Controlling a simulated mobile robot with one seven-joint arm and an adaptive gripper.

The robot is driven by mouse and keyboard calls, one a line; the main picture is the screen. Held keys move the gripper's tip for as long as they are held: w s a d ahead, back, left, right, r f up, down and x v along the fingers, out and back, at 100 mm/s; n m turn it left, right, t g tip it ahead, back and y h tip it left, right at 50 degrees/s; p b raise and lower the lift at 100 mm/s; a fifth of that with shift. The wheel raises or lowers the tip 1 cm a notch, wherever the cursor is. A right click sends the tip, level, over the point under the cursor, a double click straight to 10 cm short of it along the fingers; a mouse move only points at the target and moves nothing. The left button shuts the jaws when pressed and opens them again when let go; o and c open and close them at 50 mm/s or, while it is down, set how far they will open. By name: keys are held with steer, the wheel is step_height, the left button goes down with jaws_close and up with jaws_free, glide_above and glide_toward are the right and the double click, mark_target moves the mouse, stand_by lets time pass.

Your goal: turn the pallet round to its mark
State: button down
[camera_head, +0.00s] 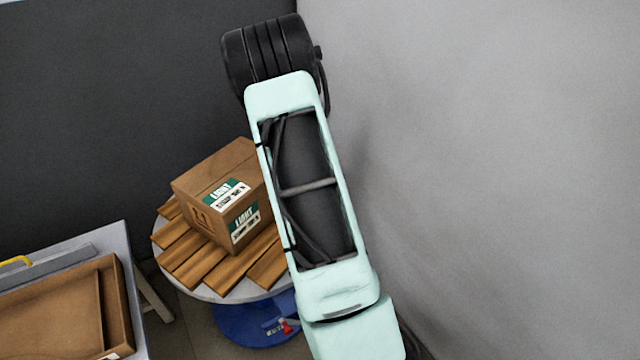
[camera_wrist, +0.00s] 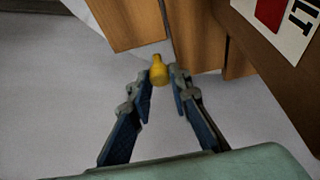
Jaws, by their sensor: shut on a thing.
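The pallet (camera_head: 188,260) is a set of brown wooden slats on a round pale turntable (camera_head: 212,294) with a blue base (camera_head: 250,322). A cardboard box (camera_head: 208,183) with green and white "LIGHT" labels sits on the pallet. My arm covers the pallet's right side in the head view and hides my gripper there. In the wrist view, my gripper (camera_wrist: 161,76) has its fingertips closed on a small yellow knob (camera_wrist: 158,72) beside the slats' ends (camera_wrist: 190,35). How the knob joins the pallet or turntable is unclear. I cannot make out the mark.
A grey table (camera_head: 105,238) with an open cardboard box (camera_head: 122,300) and a yellow-handled item (camera_head: 18,261) stands at the lower left. A dark wall (camera_head: 100,100) is behind and a light grey wall (camera_head: 500,150) is close on the right. A small red part (camera_head: 287,326) shows by the blue base.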

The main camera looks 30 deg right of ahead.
steer(key=s+a+m, duration=0.1)
steer(key=s, duration=0.1)
steer(key=s+a+m+g, duration=0.1)
steer(key=s, duration=0.1)
steer(key=s+a+m, duration=0.1)
steer(key=a, duration=0.1)
steer(key=shift+s, duration=0.4)
steer(key=shift+s+a+m+g+p, duration=0.55)
steer(key=shift+s+a+m, duration=0.45)
steer(key=shift+s+a, duration=0.15)
steer(key=c, duration=1.8)
jaws_free()
steer(key=v, duration=1.2)
steer(key=shift+a, duration=0.15)
